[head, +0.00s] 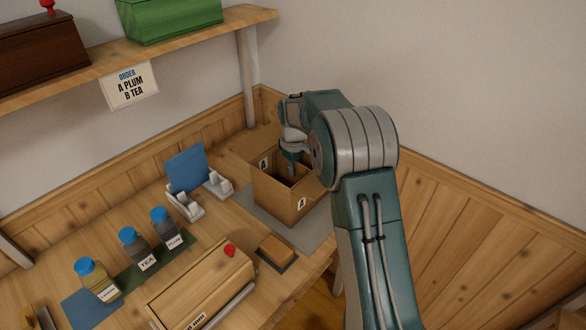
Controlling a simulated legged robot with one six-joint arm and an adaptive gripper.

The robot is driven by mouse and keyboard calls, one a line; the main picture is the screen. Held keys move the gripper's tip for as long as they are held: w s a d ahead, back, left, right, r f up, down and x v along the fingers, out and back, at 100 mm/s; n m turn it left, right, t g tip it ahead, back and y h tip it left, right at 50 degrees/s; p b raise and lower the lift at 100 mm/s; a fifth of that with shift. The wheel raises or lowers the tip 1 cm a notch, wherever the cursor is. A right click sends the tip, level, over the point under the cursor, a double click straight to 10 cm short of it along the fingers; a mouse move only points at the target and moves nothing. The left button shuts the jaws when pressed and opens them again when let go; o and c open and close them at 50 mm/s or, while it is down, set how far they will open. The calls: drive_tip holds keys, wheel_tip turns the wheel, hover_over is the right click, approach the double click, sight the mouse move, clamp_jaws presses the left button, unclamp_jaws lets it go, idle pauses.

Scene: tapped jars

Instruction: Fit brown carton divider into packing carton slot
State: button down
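Whether the fingers are open or shut is too small to tell.
A blue panel (187,168) stands in a white holder (184,207) left of the carton. Several blue-capped jars, including tea (136,249) and plum (165,229), stand further left. A wooden box (203,287) with a red knob and a brown block (277,249) lie in front.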

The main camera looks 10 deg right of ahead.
idle(0.3)
drive_tip(key=c, duration=0.7)
unclamp_jaws()
wheel_tip(320, 180, up, 12)
drive_tip(key=shift+f, duration=0.1)
